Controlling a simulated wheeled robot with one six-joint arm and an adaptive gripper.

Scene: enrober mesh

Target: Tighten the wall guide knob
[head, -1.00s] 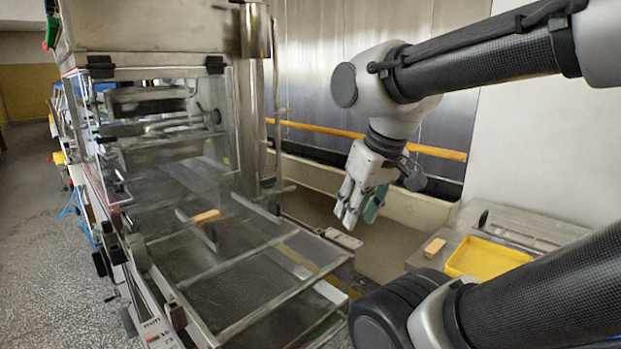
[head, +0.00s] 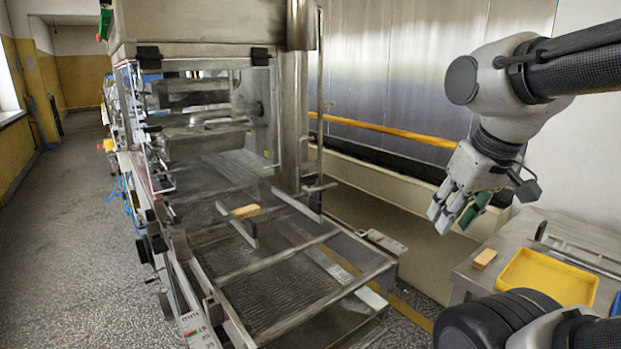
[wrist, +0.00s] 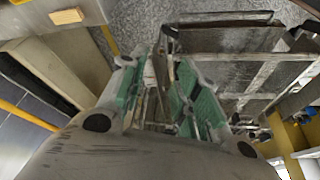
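The enrober machine (head: 205,35) stands left of centre, with its wire mesh bed (head: 285,295) reaching toward me. Two upright guide plates (head: 238,226) (head: 297,205) stand over the mesh, with a tan block (head: 246,211) by the left one. Dark knobs (head: 157,243) show along the machine's left side; I cannot tell which is the wall guide knob. My gripper (head: 450,215) hangs in the air right of the mesh bed, clear of the machine. In the wrist view my gripper (wrist: 165,70) has its green-padded fingers apart, with nothing held between them.
A yellow tray (head: 548,277) and a tan block (head: 484,258) lie on a metal side table (head: 470,275) at right. A yellow rail (head: 390,132) runs along the back wall. Speckled floor (head: 80,220) is open left of the machine.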

